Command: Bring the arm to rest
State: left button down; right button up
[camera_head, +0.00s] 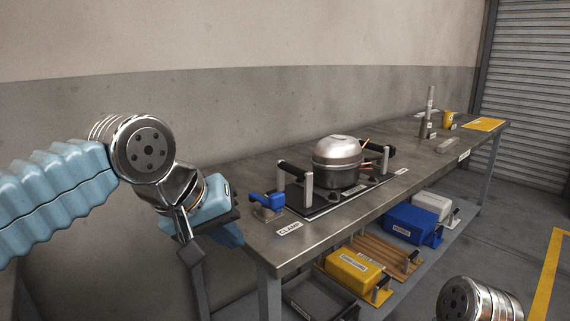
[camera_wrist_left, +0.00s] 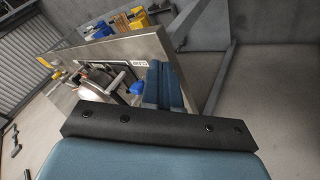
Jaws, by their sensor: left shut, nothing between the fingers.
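My left arm comes in from the left in the head view, and my left gripper (camera_head: 214,226) hangs in front of the near-left end of the workbench (camera_head: 255,240). It is shut and empty, beside the bench end and apart from the clamp. A silver compressor (camera_head: 338,158) stands on a dark plate on the bench, between black-handled clamps. A blue-handled clamp (camera_head: 267,203) sits at the near-left bench corner; its blue handle also shows in the left wrist view (camera_wrist_left: 137,88). My right gripper is out of view.
Under the bench, a lower shelf carries a yellow box (camera_head: 352,272), a blue box (camera_head: 412,224) and a white box (camera_head: 432,206). A grey cylinder (camera_head: 425,126) and a yellow cup (camera_head: 448,118) stand at the far end. Open floor lies to the right.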

pick_arm(q)
jog(key=w+f+g, duration=0.1)
jog(key=w+f, duration=0.2)
jog(key=f, duration=0.7)
jog(key=w+f+g, duration=0.1)
jog(key=w+f, duration=0.2)
jog(key=f, duration=0.8)
jog(key=w+f+g, duration=0.1)
jog(key=w+f, duration=0.2)
jog(key=f, duration=0.7)
jog(key=s+a+f, duration=0.1)
jog(key=s+f, duration=0.2)
jog(key=f, duration=0.4)
jog(key=s+a+f+n+g, duration=0.1)
jog(key=s+f, duration=0.2)
jog(key=f, duration=0.3)
jog(key=s+a+f, duration=0.2)
jog(key=s+f, duration=0.1)
jog(key=f, duration=0.4)
jog(key=s+a+f+g, duration=0.1)
jog(key=s+a+f, duration=0.1)
jog(key=s+f, duration=1.05)
jog(key=shift+m, duration=0.5)
jog(key=d+r, duration=0.2)
jog(key=w+d+r, duration=0.1)
jog(key=r, duration=0.1)
jog(key=shift+w+d+r, duration=0.1)
jog(key=shift+d+r, duration=0.05)
jog(key=shift+d, duration=0.25)
